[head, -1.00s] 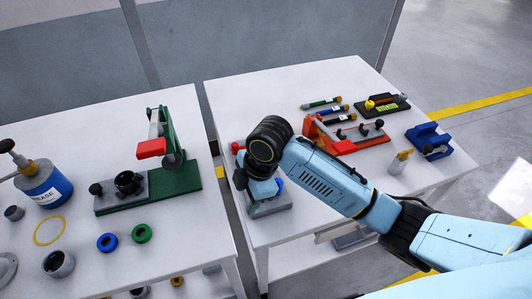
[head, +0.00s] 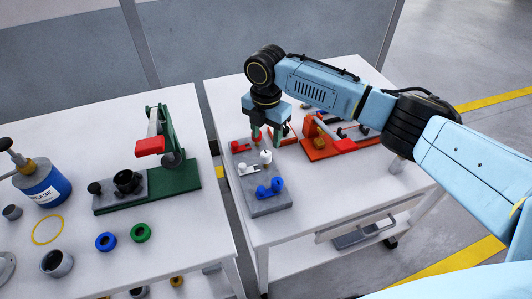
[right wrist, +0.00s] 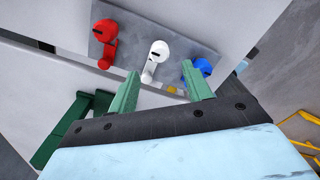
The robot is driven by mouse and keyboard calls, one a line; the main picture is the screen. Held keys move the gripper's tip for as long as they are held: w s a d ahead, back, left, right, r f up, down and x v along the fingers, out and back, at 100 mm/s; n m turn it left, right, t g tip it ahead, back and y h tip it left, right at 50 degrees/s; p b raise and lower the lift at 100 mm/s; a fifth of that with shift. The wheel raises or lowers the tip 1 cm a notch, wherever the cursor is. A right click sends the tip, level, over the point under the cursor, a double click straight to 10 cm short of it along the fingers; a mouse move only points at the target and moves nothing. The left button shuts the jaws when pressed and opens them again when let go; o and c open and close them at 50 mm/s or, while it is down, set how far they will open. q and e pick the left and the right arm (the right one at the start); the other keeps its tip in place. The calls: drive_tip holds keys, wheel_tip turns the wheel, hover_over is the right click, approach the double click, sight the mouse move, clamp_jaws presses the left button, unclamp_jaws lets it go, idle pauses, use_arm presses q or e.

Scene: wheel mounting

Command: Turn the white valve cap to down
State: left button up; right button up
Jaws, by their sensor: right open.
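The white valve cap (head: 265,157) sits on a grey block (head: 266,208) on the right table, between a red valve (head: 240,147) and a blue valve (head: 270,188). In the right wrist view the white valve cap (right wrist: 159,48) shows its lever pointing toward the bottom of the picture; the red valve (right wrist: 105,31) is left of it and the blue valve (right wrist: 197,72) right. My right gripper (head: 268,138) points down above the block. Its green fingers (right wrist: 161,68) are open and apart from the cap, with the white lever showing between them. My left gripper is out of view.
An orange-red fixture (head: 325,147) stands right of the gripper. The left table holds a green stand with a red block (head: 150,146), a blue grease can (head: 45,186) and several rings. A gap separates the two tables. The right table's front is clear.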

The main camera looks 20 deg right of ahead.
sight(266, 154)
wheel_tip(266, 154, down, 6)
drive_tip(key=shift+f+b, duration=0.15)
drive_tip(key=shift+b, duration=0.25)
drive_tip(key=shift+f, duration=0.55)
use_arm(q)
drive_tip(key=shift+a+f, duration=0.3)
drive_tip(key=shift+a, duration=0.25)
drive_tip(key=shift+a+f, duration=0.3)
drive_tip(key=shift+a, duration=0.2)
